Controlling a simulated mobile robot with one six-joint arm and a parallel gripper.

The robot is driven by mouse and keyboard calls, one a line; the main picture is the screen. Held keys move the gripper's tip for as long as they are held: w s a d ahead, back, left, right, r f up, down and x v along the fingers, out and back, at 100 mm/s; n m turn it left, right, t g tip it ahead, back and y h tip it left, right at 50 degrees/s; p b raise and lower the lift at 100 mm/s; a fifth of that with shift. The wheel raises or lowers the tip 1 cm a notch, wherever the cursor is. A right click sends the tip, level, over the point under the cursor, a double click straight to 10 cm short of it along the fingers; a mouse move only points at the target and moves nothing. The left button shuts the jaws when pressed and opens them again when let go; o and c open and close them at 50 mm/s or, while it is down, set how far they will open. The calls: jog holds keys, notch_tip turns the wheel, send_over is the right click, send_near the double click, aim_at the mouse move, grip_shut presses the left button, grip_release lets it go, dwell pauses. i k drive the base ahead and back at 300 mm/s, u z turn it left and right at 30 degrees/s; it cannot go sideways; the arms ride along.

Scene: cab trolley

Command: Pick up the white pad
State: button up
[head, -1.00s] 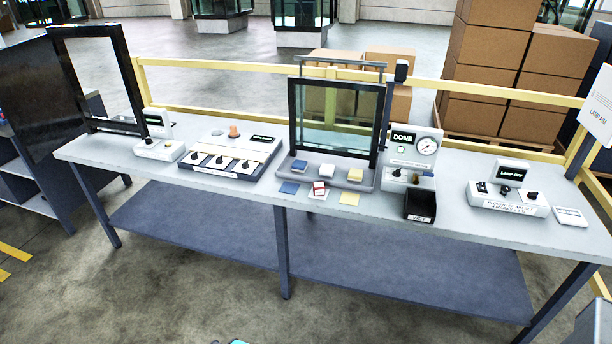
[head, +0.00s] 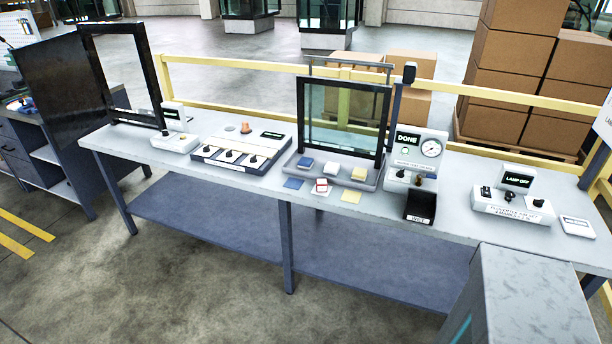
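The white pad (head: 331,169) appears to be the small white block in the grey tray (head: 300,175) at the foot of the upright glass pane (head: 341,115). It sits between a blue pad (head: 305,164) on its left and a yellow pad (head: 359,174) on its right. On the bench in front of the tray lie flat squares: blue (head: 293,183), white with a small red-and-white block (head: 321,185) on it, and yellow (head: 350,196). My gripper is not in view.
The long grey bench (head: 240,200) also carries a row-of-knobs panel (head: 238,151), a DONE gauge unit (head: 418,150), a black WET bin (head: 420,207) and a lamp box (head: 513,205). An empty black frame (head: 120,75) stands at left. The floor in front is clear.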

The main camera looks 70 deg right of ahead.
aim_at(331, 168)
jog(key=u, duration=1.05)
jog(key=k, duration=2.6)
jog(key=z, duration=0.25)
